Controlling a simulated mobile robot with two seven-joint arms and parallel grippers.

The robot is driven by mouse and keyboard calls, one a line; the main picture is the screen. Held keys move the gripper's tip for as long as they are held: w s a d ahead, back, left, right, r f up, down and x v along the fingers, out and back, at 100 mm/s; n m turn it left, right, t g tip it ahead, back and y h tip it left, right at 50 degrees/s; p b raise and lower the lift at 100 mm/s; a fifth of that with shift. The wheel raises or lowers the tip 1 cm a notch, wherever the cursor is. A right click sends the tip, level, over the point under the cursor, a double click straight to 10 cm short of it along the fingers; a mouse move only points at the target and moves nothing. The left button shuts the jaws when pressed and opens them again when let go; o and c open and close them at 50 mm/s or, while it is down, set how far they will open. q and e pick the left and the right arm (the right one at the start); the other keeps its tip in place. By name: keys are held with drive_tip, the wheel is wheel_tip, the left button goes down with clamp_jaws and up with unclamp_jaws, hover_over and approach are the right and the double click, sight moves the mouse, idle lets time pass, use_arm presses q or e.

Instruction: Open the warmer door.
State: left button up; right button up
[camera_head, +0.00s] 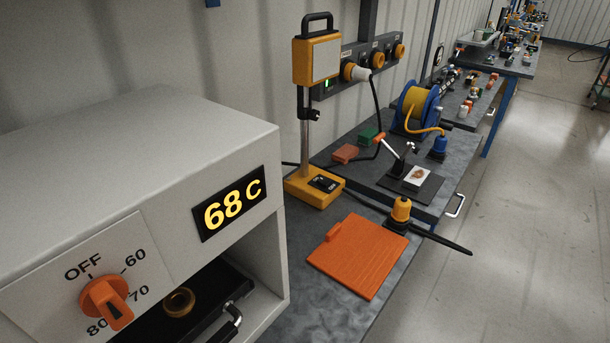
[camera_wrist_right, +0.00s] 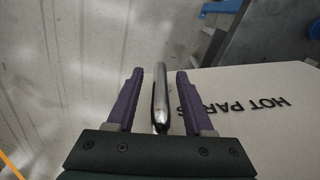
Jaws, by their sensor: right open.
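The warmer (camera_head: 150,140) is a pale grey box at the left of the head view, with a lit 68 C display and an orange dial. Its front opening shows a black tray with a brass ring (camera_head: 179,302) inside and a metal handle (camera_head: 233,322), so the door is not covering that part. The door's position is outside the head view. In the right wrist view, a pale panel lettered HOT PARTS (camera_wrist_right: 270,105) is visible. My right gripper (camera_wrist_right: 160,75) is open, its purple fingers on either side of a metal bar handle (camera_wrist_right: 161,95), with gaps visible on both sides. My left gripper is not in view.
On the bench right of the warmer are an orange mat (camera_head: 358,256), a yellow lamp stand (camera_head: 314,188) and a yellow-black tool (camera_head: 401,211). A hose reel (camera_head: 415,108) stands farther back. Floor (camera_head: 520,220) right of the bench is clear.

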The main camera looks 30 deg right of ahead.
wheel_tip(320, 180, up, 8)
drive_tip(key=shift+f+p, duration=0.1)
drive_tip(key=shift+p, duration=0.85)
drive_tip(key=shift+c, duration=0.3)
